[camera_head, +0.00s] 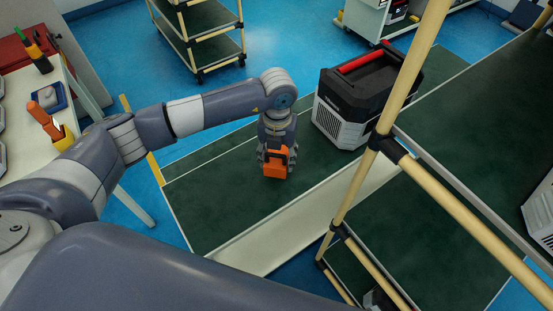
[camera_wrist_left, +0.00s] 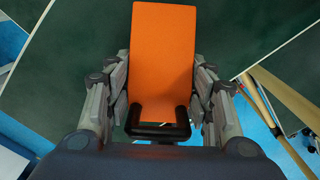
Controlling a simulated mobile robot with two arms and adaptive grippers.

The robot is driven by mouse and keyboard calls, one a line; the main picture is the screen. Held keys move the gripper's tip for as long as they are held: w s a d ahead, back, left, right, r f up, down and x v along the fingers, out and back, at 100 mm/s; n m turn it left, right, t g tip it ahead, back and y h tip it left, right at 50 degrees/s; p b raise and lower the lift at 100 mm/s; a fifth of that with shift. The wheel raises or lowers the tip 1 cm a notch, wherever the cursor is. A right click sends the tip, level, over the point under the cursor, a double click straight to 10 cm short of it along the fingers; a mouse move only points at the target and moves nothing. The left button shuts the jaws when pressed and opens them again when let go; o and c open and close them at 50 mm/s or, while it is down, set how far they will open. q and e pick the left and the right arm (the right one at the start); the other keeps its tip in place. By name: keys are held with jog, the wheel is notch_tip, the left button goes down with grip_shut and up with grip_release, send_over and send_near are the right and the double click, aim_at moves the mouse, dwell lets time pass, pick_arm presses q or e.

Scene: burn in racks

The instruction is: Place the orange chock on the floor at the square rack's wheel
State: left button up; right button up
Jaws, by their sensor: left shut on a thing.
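The orange chock (camera_head: 276,170) is in my left gripper (camera_head: 277,156), held above a dark green surface with a pale edge. In the left wrist view the chock (camera_wrist_left: 164,60) is a flat orange block with a black handle-like bar at its near end. The gripper fingers (camera_wrist_left: 163,103) stand close against both its sides. A cream-poled rack (camera_head: 200,38) with green shelves and black wheels (camera_head: 200,77) stands on the blue floor at the back. I cannot tell whether it is the square rack. My right gripper does not show.
A black and grey case (camera_head: 345,107) with a red handle stands right of the gripper on the green surface. Another cream-poled rack (camera_head: 450,198) fills the right foreground. A table (camera_head: 28,140) with tools is at left. Blue floor (camera_head: 120,55) is open at the back left.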

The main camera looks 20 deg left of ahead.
pick_arm(q)
jog(key=s+d+r+b, duration=0.1)
jog(key=s+d+b, duration=0.2)
jog(key=s, duration=1)
jog(key=d, duration=0.2)
jog(key=shift+s+d+r, duration=0.15)
jog(key=shift+d, duration=0.2)
jog(key=a+r+n, duration=0.4)
jog(key=a+n, duration=0.1)
jog(key=n, duration=1.2)
jog(key=a+r+n, duration=0.5)
jog(key=n, duration=1.2)
jog(key=shift+w+a+r+n, duration=0.2)
jog(key=shift+w+a+n, duration=0.05)
jog(key=shift+w+n, duration=0.1)
jog(key=shift+f, duration=0.1)
